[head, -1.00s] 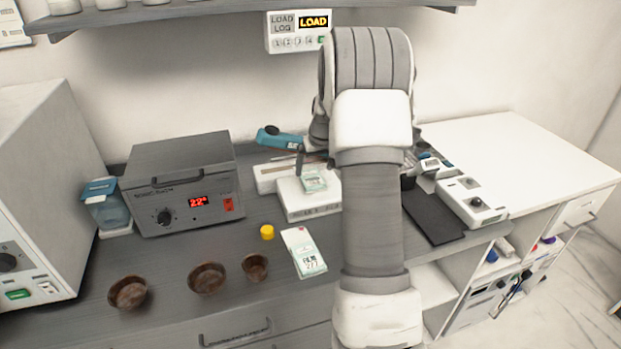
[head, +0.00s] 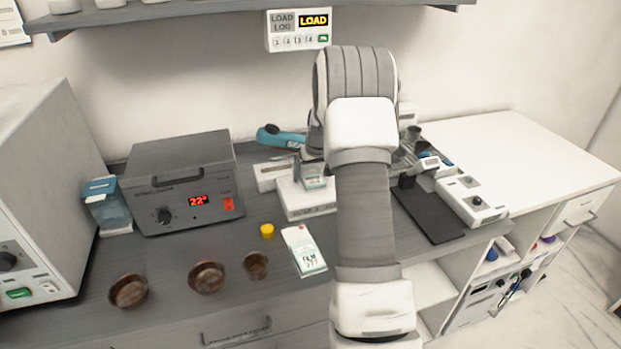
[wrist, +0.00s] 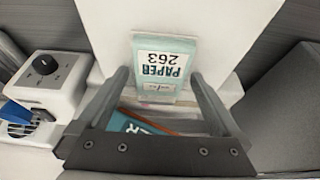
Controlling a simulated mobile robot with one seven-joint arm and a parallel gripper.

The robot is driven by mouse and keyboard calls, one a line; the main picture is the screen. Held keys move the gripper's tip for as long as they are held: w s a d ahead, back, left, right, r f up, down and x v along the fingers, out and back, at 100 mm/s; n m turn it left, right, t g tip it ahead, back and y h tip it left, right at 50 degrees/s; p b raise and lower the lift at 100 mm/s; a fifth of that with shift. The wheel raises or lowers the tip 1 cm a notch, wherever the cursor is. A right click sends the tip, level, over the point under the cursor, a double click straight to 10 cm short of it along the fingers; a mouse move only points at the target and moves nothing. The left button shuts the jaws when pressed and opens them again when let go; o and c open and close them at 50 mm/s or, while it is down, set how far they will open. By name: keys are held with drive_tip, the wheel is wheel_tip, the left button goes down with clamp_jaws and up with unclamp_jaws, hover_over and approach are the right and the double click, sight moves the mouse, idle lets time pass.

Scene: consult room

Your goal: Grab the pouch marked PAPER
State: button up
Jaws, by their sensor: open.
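The pouch marked PAPER 263 (wrist: 165,68), pale with a teal edge, shows upside down in the wrist view, lying on a white surface. My gripper (wrist: 160,80) is open, with one finger on each side of the pouch's near part in that view. I cannot tell whether the fingers touch it. In the head view a small pale-green pouch (head: 314,182) lies on a white block (head: 308,209), its text too small to read. My arm hides most of the gripper there.
A second pouch (wrist: 135,124) with partial lettering lies under my gripper. A pouch marked FILM (head: 305,252) lies on the counter near a yellow cap (head: 267,231) and brown bowls (head: 207,277). A grey heater box (head: 180,185) stands left, a white device (head: 472,200) right.

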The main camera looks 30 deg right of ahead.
drive_tip(key=shift+c, duration=0.2)
drive_tip(key=c, duration=1.2)
drive_tip(key=shift+r, duration=0.15)
